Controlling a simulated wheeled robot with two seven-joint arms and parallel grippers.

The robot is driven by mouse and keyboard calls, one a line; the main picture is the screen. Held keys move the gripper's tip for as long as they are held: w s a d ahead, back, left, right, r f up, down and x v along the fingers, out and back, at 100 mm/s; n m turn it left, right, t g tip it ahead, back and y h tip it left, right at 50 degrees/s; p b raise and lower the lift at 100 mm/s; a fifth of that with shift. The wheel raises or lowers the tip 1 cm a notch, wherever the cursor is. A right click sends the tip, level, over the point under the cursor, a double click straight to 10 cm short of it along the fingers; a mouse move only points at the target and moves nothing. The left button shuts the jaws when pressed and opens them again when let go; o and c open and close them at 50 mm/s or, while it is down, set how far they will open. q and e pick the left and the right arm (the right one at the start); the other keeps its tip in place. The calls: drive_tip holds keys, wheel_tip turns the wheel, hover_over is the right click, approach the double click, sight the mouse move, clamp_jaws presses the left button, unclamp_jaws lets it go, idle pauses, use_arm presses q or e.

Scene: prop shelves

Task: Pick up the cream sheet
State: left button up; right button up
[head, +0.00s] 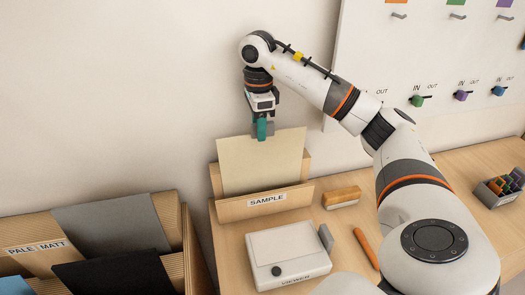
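The cream sheet (262,165) stands upright, leaning slightly back, in the wooden holder labelled SAMPLE (238,209). Its lower edge is hidden behind the holder's front board. My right gripper (262,130) points down at the middle of the sheet's top edge. A teal finger overlaps the front of that edge. The other finger is mostly hidden, so I cannot tell whether the fingers are shut on the sheet. My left gripper is not in view.
A wooden rack labelled PALE : MATT (38,248) holds grey and black sheets at the left. A white VIEWER box (288,252), a wooden block (341,197) and an orange stick (366,247) lie near the holder.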

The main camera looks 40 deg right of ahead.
drive_tip(key=shift+d+f, duration=0.15)
drive_tip(key=shift+f, duration=0.15)
drive_tip(key=f+p, duration=0.1)
drive_tip(key=f, duration=0.1)
drive_tip(key=d+f+p, duration=0.1)
drive_tip(key=f, duration=0.1)
drive_tip(key=shift+s, duration=0.1)
drive_tip(key=shift+f, duration=0.4)
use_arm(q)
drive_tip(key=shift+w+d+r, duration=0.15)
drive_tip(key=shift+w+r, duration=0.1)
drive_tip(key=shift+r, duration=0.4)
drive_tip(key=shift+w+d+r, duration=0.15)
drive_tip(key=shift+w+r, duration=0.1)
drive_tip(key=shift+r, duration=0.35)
use_arm(e)
clamp_jaws()
